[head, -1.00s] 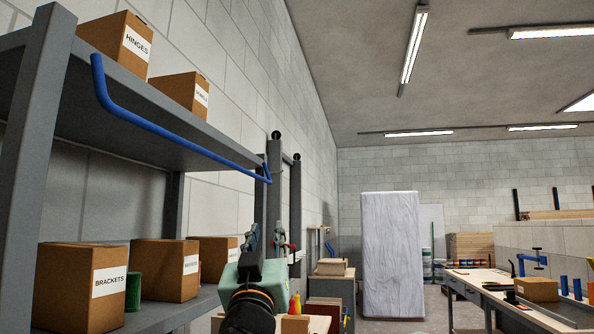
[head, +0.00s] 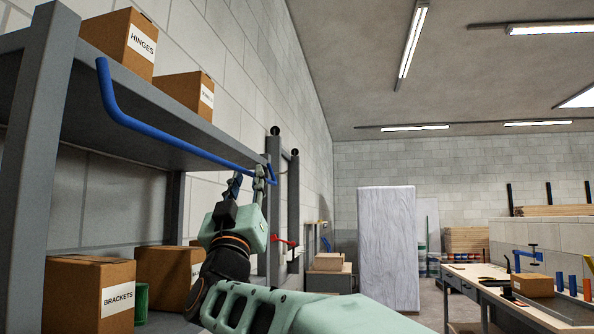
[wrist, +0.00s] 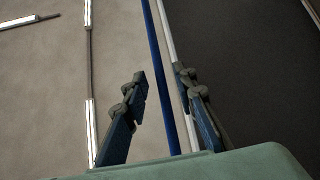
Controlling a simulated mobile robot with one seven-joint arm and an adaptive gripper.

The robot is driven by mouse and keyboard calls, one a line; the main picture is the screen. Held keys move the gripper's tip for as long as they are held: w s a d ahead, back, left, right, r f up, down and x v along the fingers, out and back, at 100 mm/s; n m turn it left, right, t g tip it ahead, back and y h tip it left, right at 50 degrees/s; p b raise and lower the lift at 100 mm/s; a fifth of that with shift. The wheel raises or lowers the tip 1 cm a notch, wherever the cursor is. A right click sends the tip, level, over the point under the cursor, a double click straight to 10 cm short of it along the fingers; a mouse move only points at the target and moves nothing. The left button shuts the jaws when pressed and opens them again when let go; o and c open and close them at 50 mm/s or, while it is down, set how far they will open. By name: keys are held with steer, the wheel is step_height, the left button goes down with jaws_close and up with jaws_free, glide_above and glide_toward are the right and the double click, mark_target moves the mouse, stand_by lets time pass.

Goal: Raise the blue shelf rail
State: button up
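The blue shelf rail (head: 180,145) runs along the front edge of the upper grey shelf. Its left end bends upward. My gripper (head: 248,178) is just below the rail's far right part, fingers pointing up. In the wrist view the rail (wrist: 160,60) passes between the two fingers of my gripper (wrist: 159,73). The fingers stand apart, with a clear gap on the left side of the rail. The right finger is closer to it, near the pale shelf edge. I cannot tell how deep the rail sits between the fingers.
Cardboard boxes marked HINGES (head: 125,42) and another box (head: 187,91) stand on the upper shelf. A BRACKETS box (head: 88,293) and more sit on the lower shelf. A grey upright (head: 33,190) stands at left. A workbench (head: 488,283) is at right.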

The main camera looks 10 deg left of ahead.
steer(key=shift+x, duration=1.15)
steer(key=shift+c, duration=0.2)
jaws_close()
